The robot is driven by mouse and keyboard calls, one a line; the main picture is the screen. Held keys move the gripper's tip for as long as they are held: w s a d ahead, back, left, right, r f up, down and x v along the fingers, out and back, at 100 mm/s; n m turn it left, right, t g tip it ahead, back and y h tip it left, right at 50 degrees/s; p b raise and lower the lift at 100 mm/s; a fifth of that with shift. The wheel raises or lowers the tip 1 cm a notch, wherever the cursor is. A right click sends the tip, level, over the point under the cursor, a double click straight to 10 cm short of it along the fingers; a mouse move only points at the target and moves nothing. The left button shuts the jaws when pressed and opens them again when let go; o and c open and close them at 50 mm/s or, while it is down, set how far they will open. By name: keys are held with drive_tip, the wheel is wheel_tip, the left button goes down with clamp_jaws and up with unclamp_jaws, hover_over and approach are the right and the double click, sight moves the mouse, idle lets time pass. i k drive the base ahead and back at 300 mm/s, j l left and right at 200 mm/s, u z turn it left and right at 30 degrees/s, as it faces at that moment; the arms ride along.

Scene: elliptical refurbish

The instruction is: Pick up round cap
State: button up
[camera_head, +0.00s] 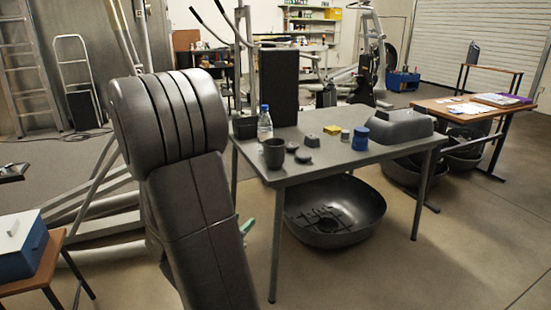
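Two small dark round pieces lie on the grey table (330,165), one (292,147) slightly behind the other (303,156). Both look like round caps, and I cannot tell which one is the round cap of the task. They lie just right of a dark mug (274,153). My own arm's large dark links fill the left foreground, left of the table. My gripper is not visible, so its opening and any contents are hidden.
A bottle (265,123), yellow block (332,130), blue round container (361,139) and large grey housing (402,127) stand on the table. A tall black box (279,88) is at its back. A dark tub (336,218) sits underneath. Floor at right front is clear.

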sight(303, 157)
drive_tip(key=i+l+u, duration=0.15)
drive_tip(key=l+u, duration=0.15)
drive_tip(key=i+l+u, duration=0.15)
drive_tip(key=l+u, duration=0.15)
drive_tip(key=l, duration=0.15)
drive_tip(key=l+u, duration=0.3)
drive_tip(key=i+l+u, duration=0.1)
drive_tip(key=l+u, duration=0.2)
drive_tip(key=l, duration=0.25)
drive_tip(key=l+u, duration=0.1)
drive_tip(key=l, duration=1.75)
